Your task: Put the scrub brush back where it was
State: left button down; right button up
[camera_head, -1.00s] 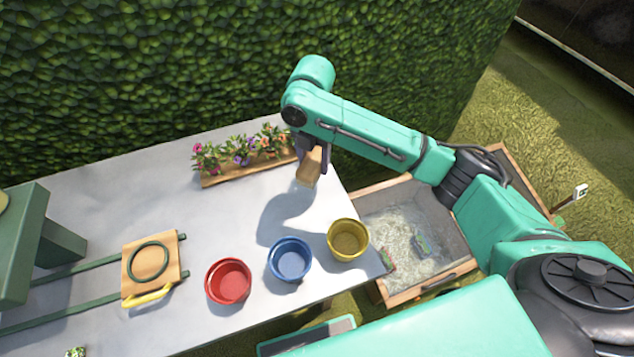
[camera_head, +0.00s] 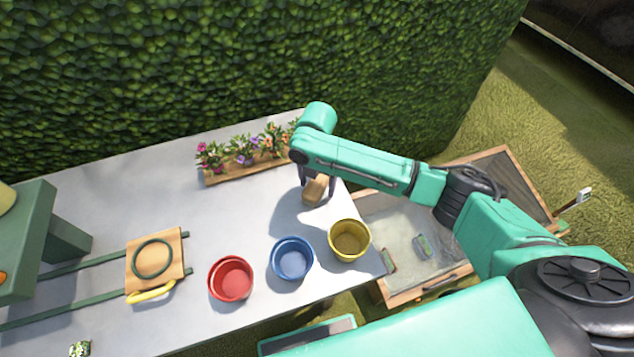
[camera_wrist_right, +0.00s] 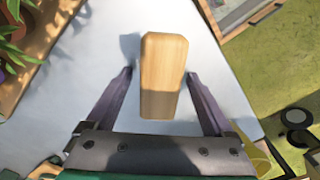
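The scrub brush, a light wooden block (camera_head: 314,189), is at the right end of the grey table, behind the yellow pot. In the right wrist view the brush (camera_wrist_right: 163,75) lies between the fingers of my right gripper (camera_wrist_right: 159,73). The fingers stand apart, with a clear gap on the left side and a very narrow one on the right. In the head view my right gripper (camera_head: 316,178) is low over the table around the brush. The brush's underside is hidden, so its contact with the table is unclear. My left gripper is not in view.
A wooden flower tray (camera_head: 228,175) stands behind and left. Red (camera_head: 230,278), blue (camera_head: 292,258) and yellow (camera_head: 349,240) pots line the front. A wooden-edged bin (camera_head: 405,296) is beyond the table's right edge. The table centre is clear.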

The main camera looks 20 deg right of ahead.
aim_at(317, 182)
notch_tip(317, 182, up, 12)
jog(key=shift+r+b, duration=0.15)
jog(key=shift+b, duration=0.2)
dwell(0.5)
